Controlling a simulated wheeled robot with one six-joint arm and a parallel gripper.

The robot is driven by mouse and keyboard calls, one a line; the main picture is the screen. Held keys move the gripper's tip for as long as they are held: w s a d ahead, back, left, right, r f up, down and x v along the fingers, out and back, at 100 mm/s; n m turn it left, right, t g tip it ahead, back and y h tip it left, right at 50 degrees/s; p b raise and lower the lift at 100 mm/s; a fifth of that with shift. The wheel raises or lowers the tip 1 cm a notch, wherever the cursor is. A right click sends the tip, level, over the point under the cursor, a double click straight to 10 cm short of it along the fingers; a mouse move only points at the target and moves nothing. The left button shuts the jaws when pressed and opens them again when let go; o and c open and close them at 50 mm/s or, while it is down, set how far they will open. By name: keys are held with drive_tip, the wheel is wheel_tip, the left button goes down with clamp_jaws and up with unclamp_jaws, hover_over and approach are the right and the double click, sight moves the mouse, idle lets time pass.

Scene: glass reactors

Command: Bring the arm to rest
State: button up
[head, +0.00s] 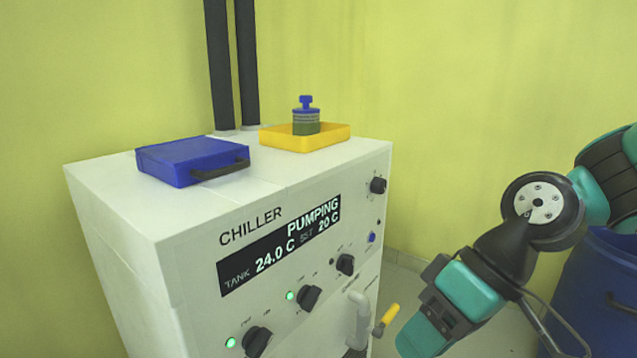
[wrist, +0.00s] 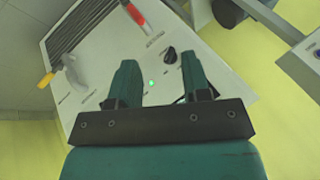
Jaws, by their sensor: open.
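My arm (head: 500,250) comes in from the right in the head view, bent at a round dark joint, with its end hanging low in front of the chiller (head: 110,200). The fingertips are not visible there. In the wrist view my gripper (wrist: 160,72) shows two teal fingers spread apart with nothing between them. They are over the chiller's front panel (wrist: 105,75), near a black knob (wrist: 170,56) and a green light (wrist: 152,83). I cannot tell how far the fingertips are from the panel.
A blue case (head: 190,155) and a yellow tray (head: 325,138) with a blue-capped jar (head: 306,122) sit on the chiller. A yellow-handled valve (head: 390,315) juts from its front; a red handle (wrist: 135,13) shows in the wrist view. A blue drum (head: 600,290) stands at the right.

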drive_tip(key=s+d+r+h, duration=0.2)
drive_tip(key=s+d+h, duration=0.1)
drive_tip(key=s, duration=0.4)
wheel_tip(320, 180, up, 25)
drive_tip(key=p, duration=2.5)
drive_tip(key=shift+r+t, duration=0.2)
drive_tip(key=shift+t, duration=0.2)
